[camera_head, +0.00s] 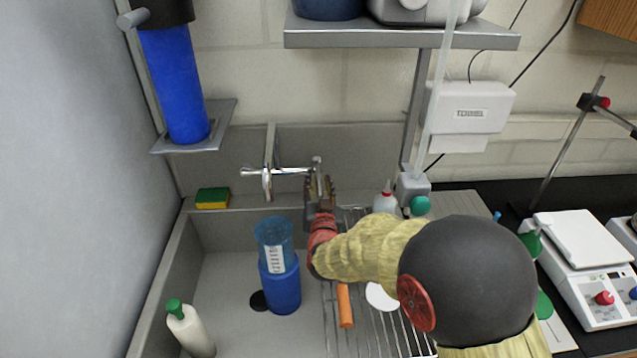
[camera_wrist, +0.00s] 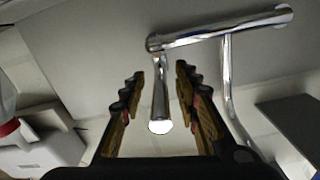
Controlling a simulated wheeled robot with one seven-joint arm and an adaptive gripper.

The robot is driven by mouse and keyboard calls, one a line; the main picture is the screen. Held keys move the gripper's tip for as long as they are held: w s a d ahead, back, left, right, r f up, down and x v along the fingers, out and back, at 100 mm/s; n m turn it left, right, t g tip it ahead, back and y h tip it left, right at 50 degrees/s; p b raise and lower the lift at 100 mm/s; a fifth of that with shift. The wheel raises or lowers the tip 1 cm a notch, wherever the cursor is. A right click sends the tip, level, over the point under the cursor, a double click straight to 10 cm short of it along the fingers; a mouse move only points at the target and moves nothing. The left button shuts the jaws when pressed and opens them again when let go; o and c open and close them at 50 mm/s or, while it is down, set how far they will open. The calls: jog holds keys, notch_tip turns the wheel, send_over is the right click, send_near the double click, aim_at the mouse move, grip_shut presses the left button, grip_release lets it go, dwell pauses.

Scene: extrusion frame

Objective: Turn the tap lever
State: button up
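The chrome tap (camera_head: 268,172) stands at the back of the sink, with a bar running right to a short lever (camera_head: 317,162). In the wrist view the lever (camera_wrist: 160,90) is a short rod with a pale round end, jutting from the end of the tap bar (camera_wrist: 215,27). My gripper (camera_head: 319,182) is at the right end of the tap bar. In the wrist view my gripper (camera_wrist: 158,80) is open, with a finger on each side of the lever and visible gaps. The head view partly hides the lever behind the fingers.
The sink holds a blue bottle (camera_head: 280,285) and a white bottle with a green cap (camera_head: 190,330). A sponge (camera_head: 212,198) lies on the left rim. A red-tipped bottle (camera_head: 386,198) stands right of my gripper. A shelf (camera_head: 400,38) hangs above.

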jog(key=shift+w, duration=0.35)
jog(key=shift+c, duration=0.4)
grip_shut()
dwell(0.4)
